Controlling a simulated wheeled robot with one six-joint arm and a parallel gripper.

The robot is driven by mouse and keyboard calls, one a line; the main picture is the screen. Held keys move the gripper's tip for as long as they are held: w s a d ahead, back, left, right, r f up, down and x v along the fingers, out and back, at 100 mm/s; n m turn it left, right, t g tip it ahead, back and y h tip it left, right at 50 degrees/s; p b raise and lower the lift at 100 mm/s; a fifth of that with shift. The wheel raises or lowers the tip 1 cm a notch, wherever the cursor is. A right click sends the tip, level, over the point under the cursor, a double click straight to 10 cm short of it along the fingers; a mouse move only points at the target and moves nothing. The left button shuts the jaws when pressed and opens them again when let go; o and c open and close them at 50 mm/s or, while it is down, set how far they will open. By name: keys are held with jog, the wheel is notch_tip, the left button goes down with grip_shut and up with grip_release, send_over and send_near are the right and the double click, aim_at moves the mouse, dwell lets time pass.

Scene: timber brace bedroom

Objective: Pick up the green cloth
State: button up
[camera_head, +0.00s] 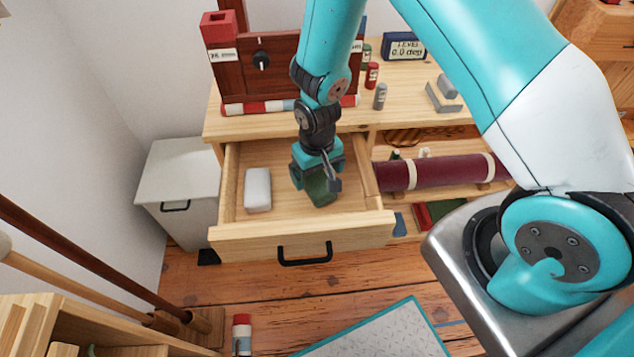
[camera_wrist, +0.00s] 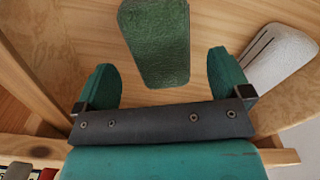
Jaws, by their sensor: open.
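The green cloth (camera_head: 321,190) lies in the open wooden drawer (camera_head: 301,239), right of its middle, partly hidden under my gripper in the head view. In the wrist view the cloth (camera_wrist: 157,42) is a flat textured green piece on the drawer floor. My gripper (camera_wrist: 162,82) is open, its two teal fingers apart and nothing held between them. The cloth lies beyond the fingertips, in line with the gap. In the head view my gripper (camera_head: 318,172) points down into the drawer, close over the cloth; contact cannot be told.
A white block (camera_head: 258,190) lies left of the cloth in the drawer. The drawer's walls stand around both. A dark red roll (camera_head: 440,172) lies on the shelf to the right. The desk top (camera_head: 425,112) above carries small bottles and a blue display (camera_head: 403,46).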

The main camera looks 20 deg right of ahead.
aim_at(317, 179)
notch_tip(317, 179, down, 4)
jog(key=shift+w+r, duration=0.1)
jog(key=c, duration=1.1)
jog(key=shift+r, duration=0.1)
notch_tip(317, 179, up, 20)
jog(key=p, duration=0.1)
